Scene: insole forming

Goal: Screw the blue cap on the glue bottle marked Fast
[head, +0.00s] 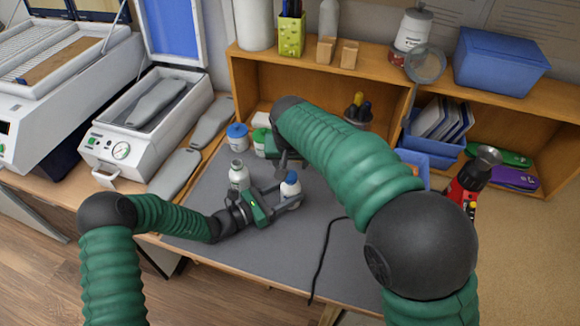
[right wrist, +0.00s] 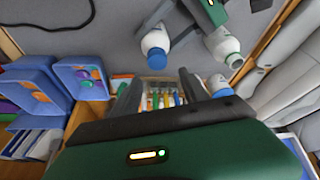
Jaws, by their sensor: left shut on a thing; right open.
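A white bottle (head: 289,190) with a blue cap (head: 292,177) on its top stands upright between the fingers of my left gripper (head: 284,198), which is shut on it. In the right wrist view the bottle (right wrist: 156,41) and blue cap (right wrist: 160,58) show upside down. Whether the cap is tight, and any word on the label, I cannot tell. A second white bottle (head: 238,178) with a pale green-white top stands left of the held one, apart from it. My right gripper (right wrist: 158,88) is open and empty, close behind the held bottle and partly hidden by its arm.
A blue-lidded jar (head: 237,136) and a green-labelled jar stand at the mat's back left. A wooden shelf (head: 320,66) runs behind, with blue bins (head: 428,158) at right. A black cable (head: 324,258) crosses the grey mat (head: 285,255), whose front is otherwise clear.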

